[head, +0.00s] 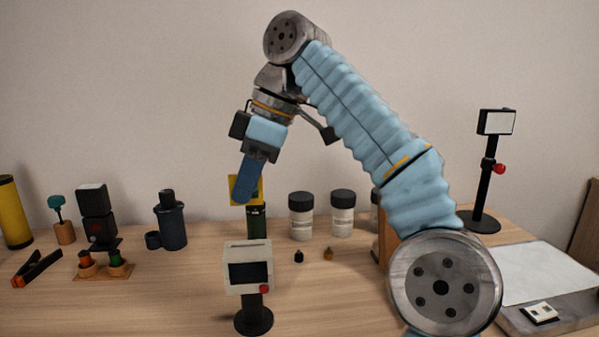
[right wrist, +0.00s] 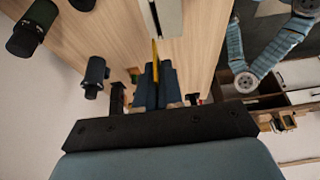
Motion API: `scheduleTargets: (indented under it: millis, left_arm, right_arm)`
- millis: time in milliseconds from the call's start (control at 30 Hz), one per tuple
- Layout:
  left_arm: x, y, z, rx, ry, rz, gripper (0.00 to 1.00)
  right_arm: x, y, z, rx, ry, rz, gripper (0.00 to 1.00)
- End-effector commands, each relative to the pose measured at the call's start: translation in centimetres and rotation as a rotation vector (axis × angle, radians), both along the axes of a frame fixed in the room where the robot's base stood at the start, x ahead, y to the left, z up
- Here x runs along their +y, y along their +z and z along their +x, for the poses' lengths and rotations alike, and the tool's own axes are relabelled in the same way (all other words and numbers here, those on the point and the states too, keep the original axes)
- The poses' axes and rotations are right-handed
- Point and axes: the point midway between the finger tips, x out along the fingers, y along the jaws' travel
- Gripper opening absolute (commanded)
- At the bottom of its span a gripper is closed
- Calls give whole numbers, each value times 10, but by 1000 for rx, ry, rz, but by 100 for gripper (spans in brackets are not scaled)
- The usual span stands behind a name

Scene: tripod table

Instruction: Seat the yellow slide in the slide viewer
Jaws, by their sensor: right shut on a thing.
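The yellow slide (head: 258,191) is upright in my right gripper (head: 244,193), with the blue fingers shut on it. In the right wrist view the slide (right wrist: 155,52) shows as a thin yellow edge between the fingers (right wrist: 156,82). The slide viewer (head: 235,257) is a white box with a dark screen, a red knob and a slot in its top, on a round black stand. In the head view the slide appears above the viewer with a gap between them. Its exact alignment with the slot cannot be told. My left gripper is not in view.
A dark green cylinder (head: 257,223) stands behind the viewer, with two white jars (head: 301,223) to its right. A dark canister (head: 170,226) and a black device (head: 95,212) stand left. A tall stand (head: 484,183) and a pale tray (head: 540,272) are right. The table's front left is clear.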

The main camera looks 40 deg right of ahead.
Motion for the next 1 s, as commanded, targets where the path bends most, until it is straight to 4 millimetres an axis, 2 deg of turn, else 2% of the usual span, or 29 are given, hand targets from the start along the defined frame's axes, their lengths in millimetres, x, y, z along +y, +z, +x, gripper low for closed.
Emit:
scheduleTargets:
  millis: [100, 467, 667, 1000]
  left_arm:
    - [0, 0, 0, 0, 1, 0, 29]
    - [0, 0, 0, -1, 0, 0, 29]
    - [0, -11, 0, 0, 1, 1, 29]
    - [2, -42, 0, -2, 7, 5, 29]
  right_arm:
    - [7, 0, 2, -1, 35, 1, 0]
    - [6, 0, 1, -1, 31, 0, 0]
    - [5, -13, 1, -1, 30, 1, 0]
    - [6, -48, 1, -1, 29, 1, 0]
